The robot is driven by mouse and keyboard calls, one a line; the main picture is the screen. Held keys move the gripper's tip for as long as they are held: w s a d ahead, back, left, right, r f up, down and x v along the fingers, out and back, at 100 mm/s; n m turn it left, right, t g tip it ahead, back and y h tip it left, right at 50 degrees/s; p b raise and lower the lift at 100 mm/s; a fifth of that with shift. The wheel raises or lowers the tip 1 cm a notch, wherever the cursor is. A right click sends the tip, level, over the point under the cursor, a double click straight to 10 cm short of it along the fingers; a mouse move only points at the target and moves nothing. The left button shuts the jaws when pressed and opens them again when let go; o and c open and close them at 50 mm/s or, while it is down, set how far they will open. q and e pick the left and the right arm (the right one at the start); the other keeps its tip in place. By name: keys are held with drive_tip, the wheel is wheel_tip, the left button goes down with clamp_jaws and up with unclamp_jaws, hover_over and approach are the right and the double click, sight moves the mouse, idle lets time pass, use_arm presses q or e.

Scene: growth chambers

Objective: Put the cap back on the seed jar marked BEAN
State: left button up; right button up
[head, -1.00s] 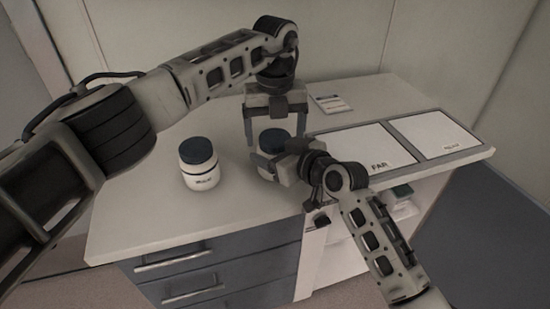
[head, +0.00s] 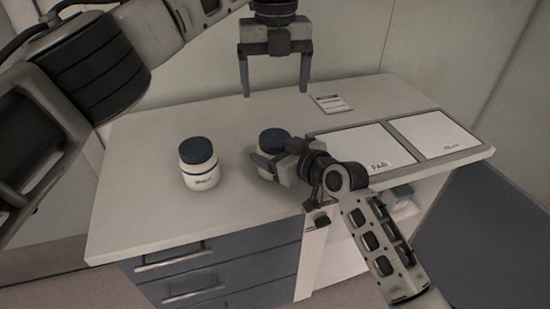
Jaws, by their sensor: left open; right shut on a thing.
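A white jar (head: 259,174) stands on the counter, partly hidden by my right gripper. A dark blue cap (head: 273,139) sits on top of it; I cannot tell how tightly it is seated. My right gripper (head: 272,158) is shut on this jar's body from the right. My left gripper (head: 275,92) is open and empty, fingers down, above and behind the capped jar, apart from it. A second white jar (head: 201,179) with a dark blue cap (head: 196,150) stands to the left. Its label is too small to read, and the held jar's label is hidden.
The counter's left and front are clear. Drawers (head: 220,262) are below.

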idle(0.3)
drive_tip(key=o, duration=1.9)
drive_tip(key=shift+o, duration=0.2)
drive_tip(key=v, duration=1.6)
